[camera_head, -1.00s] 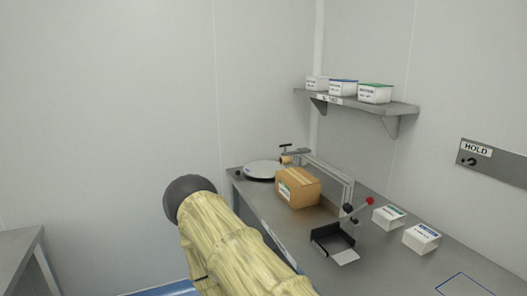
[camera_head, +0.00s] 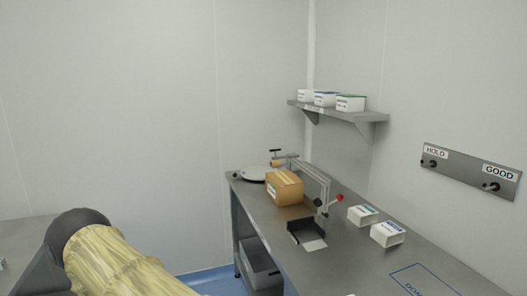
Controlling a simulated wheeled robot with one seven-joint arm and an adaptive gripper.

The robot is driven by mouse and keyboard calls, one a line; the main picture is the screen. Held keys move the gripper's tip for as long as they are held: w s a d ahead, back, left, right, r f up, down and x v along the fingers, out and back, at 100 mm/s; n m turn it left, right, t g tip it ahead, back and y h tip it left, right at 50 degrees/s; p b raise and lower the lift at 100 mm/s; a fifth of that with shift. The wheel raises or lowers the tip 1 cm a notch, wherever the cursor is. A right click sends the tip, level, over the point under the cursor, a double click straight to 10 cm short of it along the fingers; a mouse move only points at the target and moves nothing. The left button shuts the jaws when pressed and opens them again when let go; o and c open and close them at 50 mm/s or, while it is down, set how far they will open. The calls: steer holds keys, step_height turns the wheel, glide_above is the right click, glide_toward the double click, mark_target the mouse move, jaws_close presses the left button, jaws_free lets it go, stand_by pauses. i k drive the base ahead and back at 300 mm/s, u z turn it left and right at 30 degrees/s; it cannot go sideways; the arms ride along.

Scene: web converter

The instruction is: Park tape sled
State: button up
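A metal rail frame (camera_head: 318,177) stands on the steel bench behind a brown carton (camera_head: 285,187). At its near end is a dark carriage with a red-knobbed lever (camera_head: 338,199), which may be the tape sled; I cannot tell for sure. A black open tray (camera_head: 294,233) with a pale plate in front sits just below it. A white round disc (camera_head: 256,173) lies at the bench's far end. My arm, in a yellowish sleeve, shows at lower left, well apart from these things. My gripper's fingers are not in view.
Two small white boxes (camera_head: 363,215) (camera_head: 387,233) stand on the steel bench (camera_head: 345,264), near a blue marked outline (camera_head: 425,281). A wall shelf (camera_head: 335,112) holds several boxes. HOLD and GOOD pegs (camera_head: 470,172) are on the right wall. A grey bin (camera_head: 262,272) is under the bench.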

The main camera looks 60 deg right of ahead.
mark_target(275, 162)
steer(key=z, duration=0.05)
steer(key=i, duration=1.85)
steer(key=z, duration=1.35)
steer(key=i, duration=0.8)
steer(key=z, duration=0.9)
